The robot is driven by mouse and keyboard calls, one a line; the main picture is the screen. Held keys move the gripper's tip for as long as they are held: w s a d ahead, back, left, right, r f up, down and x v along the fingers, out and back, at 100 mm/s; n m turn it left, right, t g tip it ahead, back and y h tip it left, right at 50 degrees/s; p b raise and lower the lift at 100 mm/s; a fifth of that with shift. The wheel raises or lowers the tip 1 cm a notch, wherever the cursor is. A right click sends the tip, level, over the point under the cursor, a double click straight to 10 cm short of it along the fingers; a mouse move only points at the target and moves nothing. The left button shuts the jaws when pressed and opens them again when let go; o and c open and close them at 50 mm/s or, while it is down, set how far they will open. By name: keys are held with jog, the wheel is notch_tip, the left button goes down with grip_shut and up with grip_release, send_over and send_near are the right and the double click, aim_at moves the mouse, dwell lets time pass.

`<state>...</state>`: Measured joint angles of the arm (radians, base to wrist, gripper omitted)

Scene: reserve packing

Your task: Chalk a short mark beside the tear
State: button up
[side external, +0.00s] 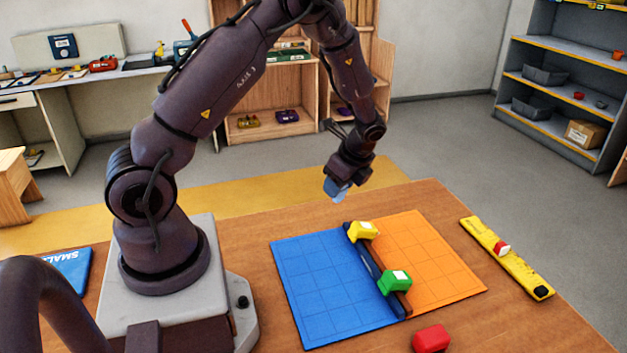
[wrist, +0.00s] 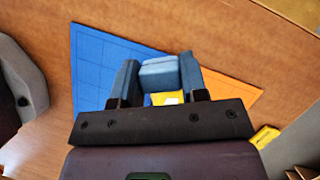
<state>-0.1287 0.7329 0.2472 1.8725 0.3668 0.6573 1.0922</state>
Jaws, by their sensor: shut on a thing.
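My gripper (side external: 338,186) is raised above the far side of the table, beyond the mats. In the wrist view, my gripper (wrist: 157,68) is closed on a blue block (wrist: 160,74), held between its two blue-grey fingers. A pale tip shows below the fingers in the side view; I cannot tell whether it is chalk. A blue gridded mat (side external: 312,290) and an orange gridded mat (side external: 436,260) lie side by side. A dark bar (side external: 366,262) lies along their join, with a yellow block (side external: 362,231) and a green block (side external: 394,281) on it. I cannot make out a tear.
A long yellow bar (side external: 515,263) with a red-and-white piece (side external: 502,248) lies to the right. A blue labelled packet (side external: 70,270) is at the left. Bare wood lies between the orange mat and the yellow bar.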

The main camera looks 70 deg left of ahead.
jog(key=w+d+n, duration=0.1)
jog(key=w+n, duration=0.1)
jog(key=w+d+f+n+g+h, duration=0.1)
jog(key=w+n, duration=0.2)
jog(key=w+d+f+n+h, duration=0.1)
jog(key=w+n, duration=0.1)
jog(key=shift+w+d+f+g, duration=0.25)
jog(key=shift+d+g, duration=0.05)
jog(key=shift+g, duration=0.1)
jog(key=w+d+r+n+h, duration=0.1)
jog(key=w+d+r+n, duration=0.1)
jog(key=w+d+n, duration=0.15)
jog(key=shift+n+h, duration=0.4)
jog(key=shift+n, duration=0.55)
jog(key=shift+w+x, duration=0.2)
jog(key=shift+x, duration=1.35)
jog(key=shift+w+x, duration=0.2)
jog(key=shift+x, duration=1.4)
jog(key=shift+f, duration=0.45)
jog(key=shift+a+f+g, duration=0.1)
jog(key=shift+a+g, duration=0.2)
jog(key=shift+a, duration=0.7)
jog(key=shift+a, duration=0.1)
jog(key=shift+a, duration=0.9)
